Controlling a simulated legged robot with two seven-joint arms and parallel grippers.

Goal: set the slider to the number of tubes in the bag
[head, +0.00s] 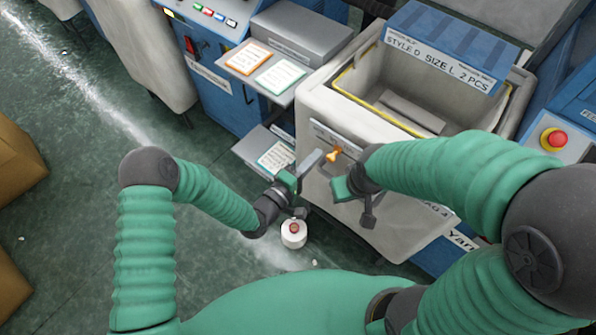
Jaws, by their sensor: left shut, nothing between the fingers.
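The bag (312,105) is a pale, open-topped bin with a yellow line inside its rim. A grey shape (410,110) lies inside, but I cannot make out or count separate tubes. A blue card (445,48) at its back reads "STYLE D SIZE L 2 PCS". The slider's orange knob (333,155) sits on a strip on the bag's front face. My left gripper (304,172) is shut and empty, just left of and below the knob, apparently apart from it. My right gripper (352,203) is in front of the bag, below the knob; its finger gap is unclear.
A white cone with a red top (293,233) stands on the floor below my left gripper. A blue machine with cards on a shelf (262,72) is left of the bag. A red button (555,139) is at right. Brown boxes (15,165) stand far left.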

